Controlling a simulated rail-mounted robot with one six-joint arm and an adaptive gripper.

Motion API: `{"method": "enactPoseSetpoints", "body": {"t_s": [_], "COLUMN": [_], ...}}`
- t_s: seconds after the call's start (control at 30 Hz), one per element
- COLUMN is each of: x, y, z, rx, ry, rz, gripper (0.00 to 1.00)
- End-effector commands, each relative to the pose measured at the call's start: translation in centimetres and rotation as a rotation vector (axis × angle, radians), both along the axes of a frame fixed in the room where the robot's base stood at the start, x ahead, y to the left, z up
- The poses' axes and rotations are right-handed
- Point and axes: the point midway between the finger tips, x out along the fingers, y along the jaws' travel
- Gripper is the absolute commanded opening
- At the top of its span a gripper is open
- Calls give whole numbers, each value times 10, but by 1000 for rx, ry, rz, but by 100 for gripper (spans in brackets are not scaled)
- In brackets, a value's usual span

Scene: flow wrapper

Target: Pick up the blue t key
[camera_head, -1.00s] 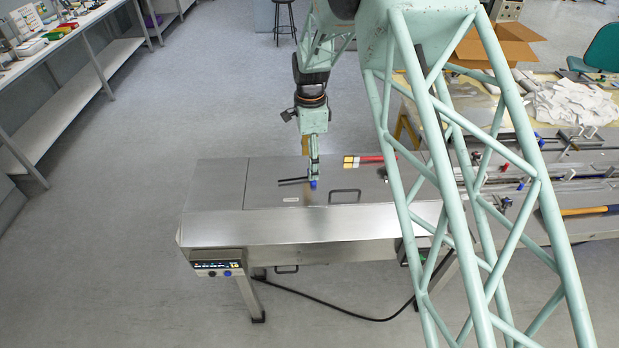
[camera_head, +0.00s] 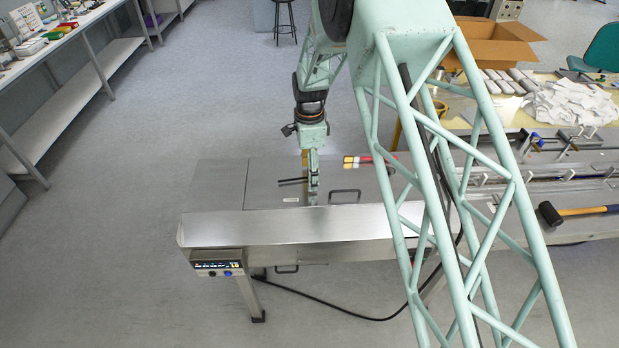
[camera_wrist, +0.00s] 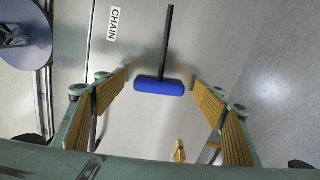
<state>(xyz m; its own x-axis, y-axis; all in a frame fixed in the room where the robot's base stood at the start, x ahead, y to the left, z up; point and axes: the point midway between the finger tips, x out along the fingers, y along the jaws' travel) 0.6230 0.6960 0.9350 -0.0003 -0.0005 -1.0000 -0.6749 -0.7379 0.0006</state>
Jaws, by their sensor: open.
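The blue t key lies on the steel machine top. In the wrist view, its blue handle (camera_wrist: 158,87) lies crosswise between my open fingers, with gaps on both sides, and its black shaft points away from me. In the head view, only the black shaft (camera_head: 291,180) shows, because my gripper hides the handle. My gripper (camera_head: 313,192) is open over the handle; its yellow-padded fingers (camera_wrist: 160,82) frame the handle in the wrist view. I cannot tell the exact height of the fingertips above the top.
A red-handled brush (camera_head: 366,159) lies behind on the machine top (camera_head: 220,182). A bar handle (camera_head: 344,194) stands to the right of my gripper. A mallet (camera_head: 575,212) lies far right.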

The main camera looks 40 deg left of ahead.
Motion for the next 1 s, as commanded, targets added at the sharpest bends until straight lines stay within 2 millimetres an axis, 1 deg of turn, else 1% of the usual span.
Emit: {"method": "enactPoseSetpoints", "body": {"t_s": [0.57,0.83,0.87,1.0], "x": [0,0,0,0], "y": [0,0,0,0], "z": [0,0,0,0], "rx": [1,1,1,1], "ry": [-1,-1,-1,-1], "rz": [0,0,0,0], "gripper": [63,39,37,37]}}
